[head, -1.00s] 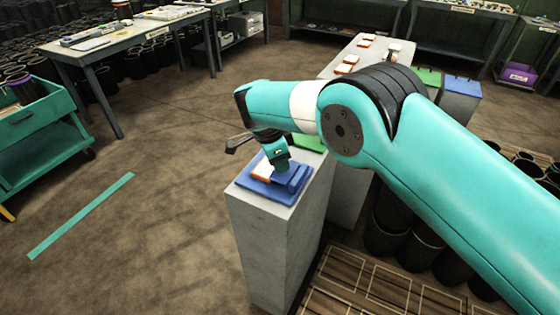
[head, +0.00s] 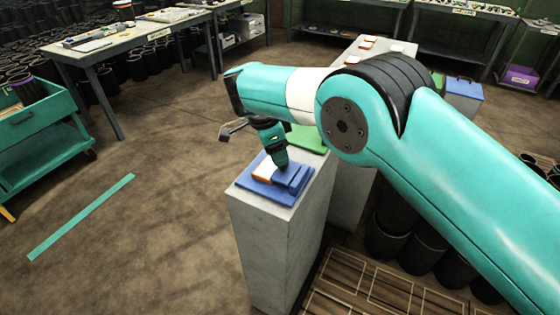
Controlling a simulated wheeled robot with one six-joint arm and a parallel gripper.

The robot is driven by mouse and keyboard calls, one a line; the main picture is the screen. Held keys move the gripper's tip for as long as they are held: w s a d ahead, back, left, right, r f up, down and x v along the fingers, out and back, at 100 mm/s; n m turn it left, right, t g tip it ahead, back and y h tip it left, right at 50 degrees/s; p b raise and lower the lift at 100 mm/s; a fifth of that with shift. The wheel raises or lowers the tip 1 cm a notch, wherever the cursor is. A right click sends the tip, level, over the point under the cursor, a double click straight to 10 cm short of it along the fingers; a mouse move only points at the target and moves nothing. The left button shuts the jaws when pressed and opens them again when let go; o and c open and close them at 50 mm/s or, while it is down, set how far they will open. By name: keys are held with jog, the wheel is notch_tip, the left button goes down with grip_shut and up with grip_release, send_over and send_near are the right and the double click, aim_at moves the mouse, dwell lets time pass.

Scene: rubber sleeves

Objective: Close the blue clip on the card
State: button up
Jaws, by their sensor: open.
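A blue clip (head: 294,178) sits on a flat blue base (head: 262,190) on top of a grey pedestal. An orange-and-white card (head: 265,170) lies on the base, just left of the clip. My gripper (head: 282,167) is open and points down at the clip's far end, with its tip at or just above it. I cannot tell whether it touches the clip. The fingers are small and partly merge with the clip in this view. I cannot tell how far the clip's jaw stands from the card.
A green pad (head: 308,138) lies behind the blue base, partly behind my arm. More cards (head: 367,43) sit on a farther pedestal. Black cylinders (head: 405,245) stand below my arm at the right.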

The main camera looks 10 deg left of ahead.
jog(key=p+v, duration=1.3)
jog(key=p, duration=0.1)
jog(key=shift+p, duration=0.3)
jog(key=w+d+r+n+b, duration=0.3)
jog(key=d+r+n+b, duration=0.15)
jog(key=d+r, duration=0.3)
jog(key=s+d+r+n+y+b, duration=0.1)
jog(key=s+d+r+n, duration=0.15)
jog(key=d, duration=0.25)
jog(key=s+d+r+n+y+b, duration=0.1)
jog(key=s+d+r+n, duration=0.15)
jog(key=d+n, duration=0.2)
jog(key=s+d+f+n+y+b, duration=0.1)
jog(key=s+d+n, duration=0.2)
jog(key=s, duration=0.6)
jog(key=s+d+f+n+y+b, duration=0.1)
jog(key=s+d+n+y+b, duration=0.1)
jog(key=s, duration=0.7)
jog(key=s+d+f+n+g+y+b, duration=0.1)
jog(key=s+d+n+y+b, duration=0.1)
jog(key=s, duration=0.7)
jog(key=d+n, duration=0.1)
jog(key=d, duration=0.1)
jog(key=shift+d+f+n, duration=0.15)
jog(key=shift+d+n, duration=0.2)
